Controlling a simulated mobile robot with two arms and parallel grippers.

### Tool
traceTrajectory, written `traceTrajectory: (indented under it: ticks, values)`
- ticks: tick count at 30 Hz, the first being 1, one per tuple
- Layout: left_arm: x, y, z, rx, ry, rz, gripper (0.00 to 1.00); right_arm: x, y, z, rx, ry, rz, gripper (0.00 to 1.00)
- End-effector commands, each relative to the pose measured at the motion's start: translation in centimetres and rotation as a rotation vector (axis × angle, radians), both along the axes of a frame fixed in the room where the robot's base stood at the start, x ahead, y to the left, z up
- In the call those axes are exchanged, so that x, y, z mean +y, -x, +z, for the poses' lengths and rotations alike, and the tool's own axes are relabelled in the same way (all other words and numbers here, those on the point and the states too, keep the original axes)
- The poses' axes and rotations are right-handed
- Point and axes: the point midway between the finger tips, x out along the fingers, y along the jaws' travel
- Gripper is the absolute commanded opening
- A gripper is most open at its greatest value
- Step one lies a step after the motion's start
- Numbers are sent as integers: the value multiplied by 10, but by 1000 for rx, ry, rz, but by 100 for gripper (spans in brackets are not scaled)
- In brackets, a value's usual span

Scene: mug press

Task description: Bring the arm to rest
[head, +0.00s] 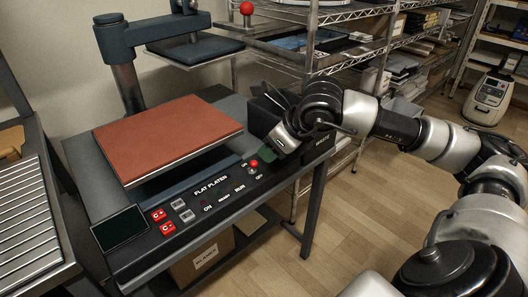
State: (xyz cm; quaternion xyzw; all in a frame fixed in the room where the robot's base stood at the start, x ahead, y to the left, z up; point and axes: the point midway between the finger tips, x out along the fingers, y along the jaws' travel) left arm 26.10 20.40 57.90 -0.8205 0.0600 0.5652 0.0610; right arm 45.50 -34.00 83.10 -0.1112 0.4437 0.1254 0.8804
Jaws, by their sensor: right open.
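My right arm comes in from the right and reaches to the press table's right side. Its gripper (268,150) hangs over the right end of the control panel (195,210), close to a small red knob (253,164). I cannot tell whether it touches anything there. The gripper is open, and I see nothing held in it. The press (122,68) stands on the table with its upper plate swung to the back. A reddish-brown pad (167,134) covers its lower platen. My left gripper is not in view.
A dark box (268,112) stands behind my gripper. Wire shelves (325,65) with stacked goods are behind the table. A slatted rack (25,215) is at the left. A cardboard box (202,259) sits below the panel. The wooden floor (345,225) on the right is open.

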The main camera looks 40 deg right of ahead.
Motion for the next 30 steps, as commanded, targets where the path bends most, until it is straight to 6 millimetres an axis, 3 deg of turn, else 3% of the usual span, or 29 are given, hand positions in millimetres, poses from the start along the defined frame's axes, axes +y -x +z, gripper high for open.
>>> traceTrajectory:
  ticks: [6,23,26,29,30]
  values:
    - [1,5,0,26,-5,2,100,-2,10,14,0,0,0,46]
    - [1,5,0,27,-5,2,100,-1,10,14,0,-4,2,46]
    - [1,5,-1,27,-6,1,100,12,10,9,1,-57,37,46]
    - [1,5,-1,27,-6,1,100,53,12,-2,2,-229,131,46]
    - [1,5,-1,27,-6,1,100,77,15,-6,-1,-342,180,46]
